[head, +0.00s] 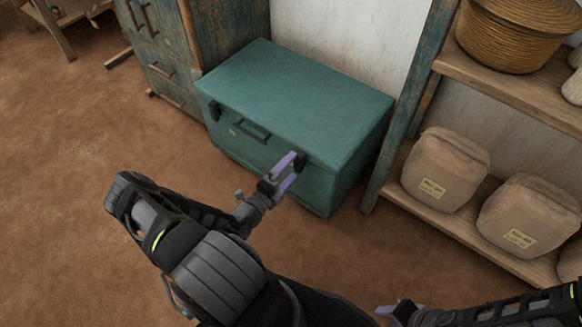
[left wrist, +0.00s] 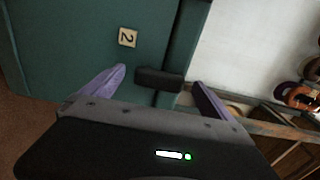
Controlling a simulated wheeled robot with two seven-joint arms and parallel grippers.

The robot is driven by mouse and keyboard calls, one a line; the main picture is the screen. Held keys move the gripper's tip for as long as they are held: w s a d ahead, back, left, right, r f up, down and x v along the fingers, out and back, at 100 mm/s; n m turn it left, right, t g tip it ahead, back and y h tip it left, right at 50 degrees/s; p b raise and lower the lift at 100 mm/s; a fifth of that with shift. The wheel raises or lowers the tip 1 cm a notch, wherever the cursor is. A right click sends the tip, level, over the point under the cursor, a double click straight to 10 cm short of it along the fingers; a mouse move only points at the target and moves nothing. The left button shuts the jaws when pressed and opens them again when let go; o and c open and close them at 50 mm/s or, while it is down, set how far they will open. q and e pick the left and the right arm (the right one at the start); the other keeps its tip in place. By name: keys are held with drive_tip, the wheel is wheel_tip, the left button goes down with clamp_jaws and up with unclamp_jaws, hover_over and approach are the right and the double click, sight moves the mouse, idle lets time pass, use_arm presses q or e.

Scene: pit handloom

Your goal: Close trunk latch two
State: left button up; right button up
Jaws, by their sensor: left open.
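The teal trunk (head: 300,105) stands against the wall with its lid down. Trunk latch two, a small dark latch (head: 300,161), is at the right end of its front, by the lid edge. In the left wrist view the latch (left wrist: 160,79) lies between the fingertips, beside a tag marked 2 (left wrist: 127,37). My left gripper (head: 287,174) is open with its purple fingers apart, one on each side of the latch; I cannot tell whether they touch it. Whether the latch is fastened is unclear. My right gripper (head: 393,310) is partly in view at the bottom, away from the trunk.
Another dark latch (head: 214,110) and a handle (head: 250,131) are on the trunk's front. A wooden shelf (head: 500,85) with a basket (head: 515,35) and cloth sacks (head: 445,170) stands to the right. A drawer cabinet (head: 165,50) stands to the left. The brown floor in front is clear.

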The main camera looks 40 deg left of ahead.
use_arm(q)
drive_tip(key=s, duration=0.6)
drive_tip(key=shift+s+p, duration=0.35)
